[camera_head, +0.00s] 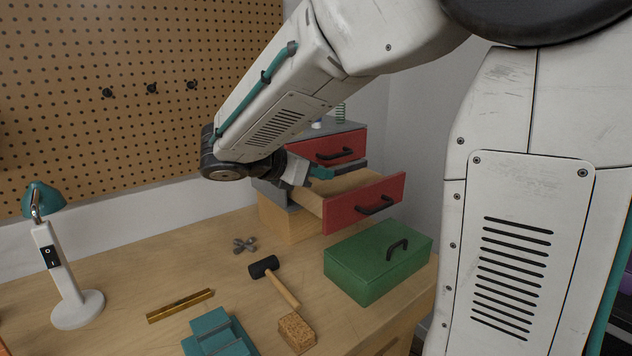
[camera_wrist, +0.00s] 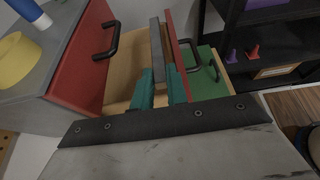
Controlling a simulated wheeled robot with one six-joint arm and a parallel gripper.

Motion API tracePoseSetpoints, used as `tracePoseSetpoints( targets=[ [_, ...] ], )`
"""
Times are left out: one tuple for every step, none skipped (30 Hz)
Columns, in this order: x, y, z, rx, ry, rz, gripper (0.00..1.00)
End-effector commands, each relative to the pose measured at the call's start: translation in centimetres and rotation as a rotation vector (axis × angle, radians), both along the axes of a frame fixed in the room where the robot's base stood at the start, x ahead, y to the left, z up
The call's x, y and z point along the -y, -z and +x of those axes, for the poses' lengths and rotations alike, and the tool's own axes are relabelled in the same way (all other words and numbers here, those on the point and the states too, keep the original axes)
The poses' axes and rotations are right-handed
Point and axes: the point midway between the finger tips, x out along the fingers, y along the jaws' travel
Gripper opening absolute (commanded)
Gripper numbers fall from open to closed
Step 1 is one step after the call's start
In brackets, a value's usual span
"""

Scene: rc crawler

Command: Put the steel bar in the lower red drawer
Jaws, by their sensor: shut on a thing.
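The lower red drawer (camera_head: 364,204) is pulled open, with its wooden inside showing. In the wrist view its red front (camera_wrist: 181,48) stands just beyond the bar. My gripper (camera_wrist: 160,80) has teal fingers shut on the grey steel bar (camera_wrist: 157,42), which appears over the open drawer near its front. How far the bar is above the drawer floor I cannot tell. In the head view my gripper (camera_head: 322,172) is partly hidden by my arm, at the drawer opening below the upper drawer, and the bar is not clearly visible.
The upper red drawer (camera_head: 330,150) is closed, right above the open one. A green box (camera_head: 370,262) with a black handle sits in front of the drawers. A mallet (camera_head: 268,270), a brush-like block (camera_head: 297,333), a brass level (camera_head: 180,305) and a lamp (camera_head: 65,270) occupy the bench.

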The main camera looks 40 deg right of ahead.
Motion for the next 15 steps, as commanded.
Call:
tracePoseSetpoints(
  targets=[
    [0.7, 0.2, 1.1, -0.002, 0.003, -0.001, 0.0],
    [1.0, 0.2, 1.6, -0.002, 0.004, 0.0, 0.0],
    [1.4, 0.3, 2.3, -0.002, 0.002, 0.0, 0.0],
    [1.6, 0.3, 2.7, -0.002, 0.001, 0.0, 0.0],
    [1.8, 0.3, 3.1, 0.0, 0.001, -0.001, 0.0],
    [2.1, 0.4, 3.5, 0.0, 0.001, -0.001, 0.0],
    [2.2, 0.4, 3.7, -0.001, 0.001, -0.001, 0.0],
    [2.2, 0.4, 3.8, -0.001, 0.0, -0.001, 0.0],
    [2.3, 0.4, 4.0, -0.001, -0.001, 0.0, 0.0],
    [2.3, 0.5, 4.0, -0.001, -0.001, 0.0, 0.0],
    [2.3, 0.7, 4.1, -0.001, -0.003, 0.0, 0.0],
    [2.3, 1.0, 4.1, -0.002, -0.003, 0.0, 0.0],
    [2.3, 1.4, 4.1, -0.003, -0.002, 0.0, 0.0],
    [2.3, 1.8, 4.0, -0.003, -0.002, 0.0, 0.0],
    [2.3, 2.4, 4.0, -0.004, -0.003, 0.0, 0.0]
  ],
)
